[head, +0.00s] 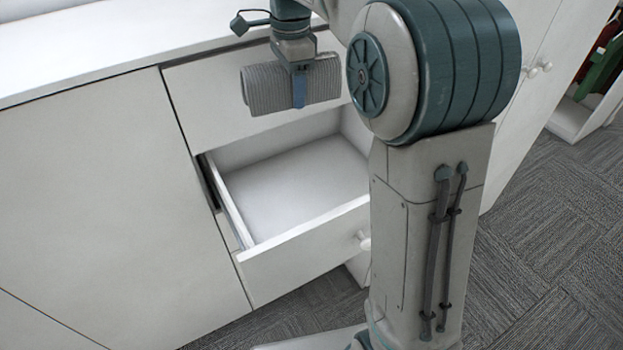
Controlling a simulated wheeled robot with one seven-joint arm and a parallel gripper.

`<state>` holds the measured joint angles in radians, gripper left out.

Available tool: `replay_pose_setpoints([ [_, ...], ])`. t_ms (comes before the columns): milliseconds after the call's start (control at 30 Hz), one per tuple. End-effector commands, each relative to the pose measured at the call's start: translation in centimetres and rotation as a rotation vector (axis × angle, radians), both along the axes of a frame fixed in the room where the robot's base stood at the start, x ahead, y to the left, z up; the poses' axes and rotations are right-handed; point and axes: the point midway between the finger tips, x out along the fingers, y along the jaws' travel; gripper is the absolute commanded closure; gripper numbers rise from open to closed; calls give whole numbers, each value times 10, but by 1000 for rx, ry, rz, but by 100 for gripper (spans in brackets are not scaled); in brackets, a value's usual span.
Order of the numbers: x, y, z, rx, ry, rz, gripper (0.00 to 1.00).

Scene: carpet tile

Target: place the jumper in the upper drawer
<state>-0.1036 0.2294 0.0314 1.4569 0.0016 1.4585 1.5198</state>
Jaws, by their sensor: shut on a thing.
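The jumper (262,90) is a grey, ribbed, folded or rolled bundle. My gripper (299,98) is shut on it near its middle, pointing down, and holds it up in front of a white panel, above the back part of an open drawer (290,240). The drawer is white, pulled well out, and its visible floor is empty. My arm hides its right side. A closed white front (225,95) lies above the open drawer; I cannot tell whether it is a drawer or a fixed panel.
A large white cabinet door (90,200) is left of the drawer. A white top surface (120,45) runs above. At far right, white doors with knobs (540,68) and an open compartment with green and red things (600,65) show. Grey carpet (550,230) is clear at right.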

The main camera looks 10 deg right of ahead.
Motion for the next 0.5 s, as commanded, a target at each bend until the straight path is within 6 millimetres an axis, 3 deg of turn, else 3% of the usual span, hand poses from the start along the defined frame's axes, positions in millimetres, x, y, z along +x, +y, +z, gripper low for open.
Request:
replay_pose_setpoints([
  [33, 0, -8, -41, -1, 9, 15, 76],
  [200, -5, -34, -136, 0, 6, 70, 76],
  [333, -16, -50, -188, -3, 2, 100, 76],
  [500, -27, -61, -224, -6, -3, 123, 76],
])
